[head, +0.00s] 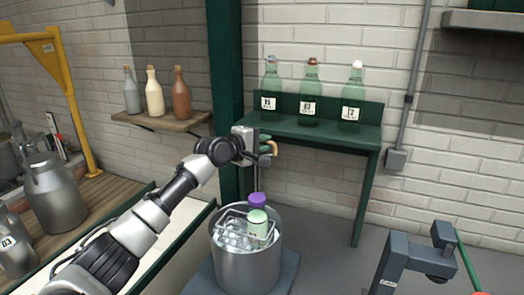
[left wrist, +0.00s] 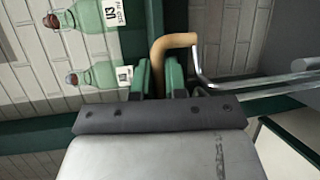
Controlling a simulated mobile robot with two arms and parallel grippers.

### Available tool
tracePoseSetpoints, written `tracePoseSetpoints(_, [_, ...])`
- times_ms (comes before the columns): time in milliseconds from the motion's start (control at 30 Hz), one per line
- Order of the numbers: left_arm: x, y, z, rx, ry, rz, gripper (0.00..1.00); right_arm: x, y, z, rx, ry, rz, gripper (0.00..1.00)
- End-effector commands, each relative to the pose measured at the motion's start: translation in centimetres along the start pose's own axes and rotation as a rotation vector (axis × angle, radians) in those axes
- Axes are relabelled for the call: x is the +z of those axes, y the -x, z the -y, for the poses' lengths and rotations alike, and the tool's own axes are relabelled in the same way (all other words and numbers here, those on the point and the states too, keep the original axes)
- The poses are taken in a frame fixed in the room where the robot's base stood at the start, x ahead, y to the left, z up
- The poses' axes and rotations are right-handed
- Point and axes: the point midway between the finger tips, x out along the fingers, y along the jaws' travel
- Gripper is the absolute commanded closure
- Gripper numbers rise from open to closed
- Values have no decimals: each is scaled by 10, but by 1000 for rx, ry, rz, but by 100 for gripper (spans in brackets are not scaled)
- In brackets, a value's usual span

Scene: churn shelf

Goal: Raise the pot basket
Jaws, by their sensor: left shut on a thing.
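My left gripper (head: 267,149) is above the pot, shut on a tan curved handle (head: 271,144). In the left wrist view the handle (left wrist: 170,42) rises between the green fingertips (left wrist: 160,78) and joins a bent metal rod (left wrist: 203,72). My right gripper is out of view.
A green shelf (head: 310,130) with three labelled green bottles stands behind the pot. A wooden wall shelf (head: 160,121) holds three bottles at left. A grey machine (head: 415,258) is at lower right. Metal cans (head: 52,195) stand on the left bench.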

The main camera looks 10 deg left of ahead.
Motion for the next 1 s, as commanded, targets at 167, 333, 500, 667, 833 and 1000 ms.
tracePoseSetpoints(167, [0, 1, -6, 4, 1, 0, 100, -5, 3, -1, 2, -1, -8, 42])
tracePoseSetpoints(333, [0, 1, -4, 3, 1, 0, 100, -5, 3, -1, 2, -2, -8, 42])
tracePoseSetpoints(500, [0, 1, -4, 2, 2, 0, 78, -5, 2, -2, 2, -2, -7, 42])
tracePoseSetpoints(667, [0, 1, -3, 0, 2, 0, 78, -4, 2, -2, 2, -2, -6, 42])
tracePoseSetpoints(833, [0, 6, -1, -2, 0, 0, 78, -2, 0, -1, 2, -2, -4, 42])
tracePoseSetpoints(1000, [-1, 28, 1, -1, -1, 0, 78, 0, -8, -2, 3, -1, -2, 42])
